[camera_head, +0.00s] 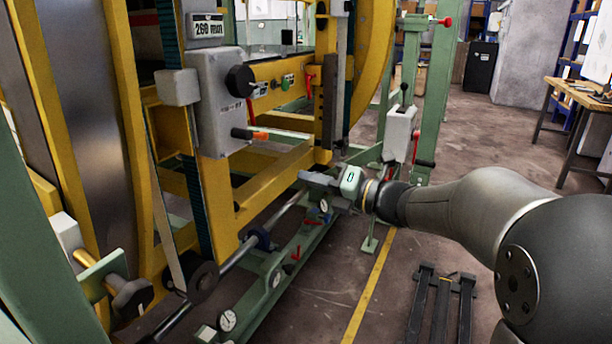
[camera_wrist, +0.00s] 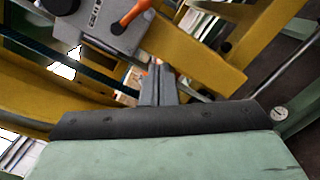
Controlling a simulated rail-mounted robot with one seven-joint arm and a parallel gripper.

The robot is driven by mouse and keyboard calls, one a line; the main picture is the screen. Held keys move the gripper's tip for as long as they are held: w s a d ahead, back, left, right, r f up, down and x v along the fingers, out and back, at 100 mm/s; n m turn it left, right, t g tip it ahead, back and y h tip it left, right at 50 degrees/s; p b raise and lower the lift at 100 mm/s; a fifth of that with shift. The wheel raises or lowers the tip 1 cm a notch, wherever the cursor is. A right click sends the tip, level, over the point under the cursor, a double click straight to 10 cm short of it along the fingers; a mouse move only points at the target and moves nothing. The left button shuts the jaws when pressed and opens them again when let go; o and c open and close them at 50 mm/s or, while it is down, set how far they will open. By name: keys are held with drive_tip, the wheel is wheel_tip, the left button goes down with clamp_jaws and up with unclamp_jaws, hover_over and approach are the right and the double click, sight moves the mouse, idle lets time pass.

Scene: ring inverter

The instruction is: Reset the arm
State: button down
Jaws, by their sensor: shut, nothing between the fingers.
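My arm reaches in from the right in the head view. My gripper (camera_head: 303,177) points left at the yellow machine frame (camera_head: 272,183), in front of its lower bars. I cannot tell whether it touches the frame. In the wrist view my gripper (camera_wrist: 157,64) shows its two grey fingers close together, with nothing seen between them. The grey control box (camera_head: 218,95) has a black knob (camera_head: 240,80) and an orange-tipped lever (camera_head: 259,136). In the wrist view the orange lever (camera_wrist: 135,13) lies just above and left of the fingertips.
A green rail with gauges (camera_head: 271,278) runs below my gripper. A green post with a white box (camera_head: 399,133) stands just behind it. A black floor stand (camera_head: 440,302) sits below my arm. A workbench (camera_head: 580,95) is at the far right, with open floor before it.

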drive_tip(key=shift+r, duration=0.1)
drive_tip(key=w+d+r+m+t+h+p, duration=0.3)
drive_tip(key=d+r+m+t+h+p, duration=0.3)
drive_tip(key=r+m+p, duration=0.4)
drive_tip(key=s+d+r+m+g+h+p, duration=0.2)
drive_tip(key=s+d+r+m+h+p, duration=0.15)
drive_tip(key=d+m+h+p, duration=0.55)
drive_tip(key=s+a+r+m+g+p, duration=0.1)
drive_tip(key=s+m+g+p, duration=0.5)
drive_tip(key=s, duration=0.8)
drive_tip(key=s+a+r+m+g+p, duration=0.1)
drive_tip(key=s+m+g+p, duration=0.5)
drive_tip(key=s+m+p, duration=0.6)
drive_tip(key=shift+s+a+g+h+p, duration=0.35)
drive_tip(key=shift+s+p, duration=0.5)
drive_tip(key=shift+s, duration=0.4)
